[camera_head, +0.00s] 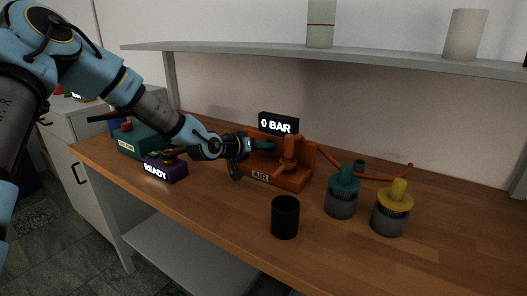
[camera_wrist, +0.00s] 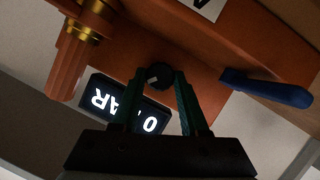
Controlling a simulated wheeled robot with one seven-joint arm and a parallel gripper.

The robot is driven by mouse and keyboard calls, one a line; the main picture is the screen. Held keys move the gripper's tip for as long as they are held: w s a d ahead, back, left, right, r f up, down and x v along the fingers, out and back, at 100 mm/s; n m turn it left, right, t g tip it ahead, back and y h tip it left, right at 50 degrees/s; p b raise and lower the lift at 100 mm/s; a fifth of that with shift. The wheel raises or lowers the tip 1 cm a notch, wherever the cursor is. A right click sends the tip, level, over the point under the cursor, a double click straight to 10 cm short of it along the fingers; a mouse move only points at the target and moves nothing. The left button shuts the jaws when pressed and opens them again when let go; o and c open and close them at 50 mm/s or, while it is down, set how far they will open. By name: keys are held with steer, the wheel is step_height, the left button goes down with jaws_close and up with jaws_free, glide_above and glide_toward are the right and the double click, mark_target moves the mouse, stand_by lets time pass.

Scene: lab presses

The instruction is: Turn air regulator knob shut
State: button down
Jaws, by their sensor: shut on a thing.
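The orange air regulator unit (camera_head: 288,180), labelled AIR, stands on the wooden bench. Its black display (camera_head: 278,124) reads 0 BAR; it also shows upside down in the wrist view (camera_wrist: 122,103). The regulator knob (camera_wrist: 159,75) is small, round and dark, with a light mark on its face. My gripper (camera_head: 256,145) reaches the unit from the left. In the wrist view its two green fingers (camera_wrist: 160,80) are shut on the knob, one on each side. In the head view the knob is hidden by my gripper.
A blue lever (camera_wrist: 267,90) sticks out beside the knob. A purple READY box (camera_head: 164,168) and a green press (camera_head: 138,140) stand left. A black cup (camera_head: 285,217), a teal-topped fitting (camera_head: 342,193) and a yellow-topped fitting (camera_head: 391,208) stand in front and right. A shelf (camera_head: 350,56) runs above.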

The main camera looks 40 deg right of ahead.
steer(key=n, duration=0.1)
steer(key=n+g+b, duration=0.1)
steer(key=n+h+b, duration=0.1)
steer(key=shift+w+a+f+g, duration=0.1)
steer(key=shift+w+f+g, duration=0.2)
steer(key=shift+g, duration=0.1)
steer(key=n+h+b, duration=0.1)
steer(key=n+b, duration=0.1)
steer(key=b, duration=0.1)
steer(key=shift+s+n+g, duration=0.1)
steer(key=shift+n+g, duration=0.2)
steer(key=shift+g, duration=0.1)
steer(key=shift+c, duration=2.1)
jaws_free()
steer(key=shift+r, duration=0.1)
steer(key=w+a+r+b, duration=0.1)
steer(key=a+b, duration=0.1)
steer(key=a, duration=0.8)
steer(key=shift+a+r+b, duration=0.25)
steer(key=shift+r+b, duration=0.1)
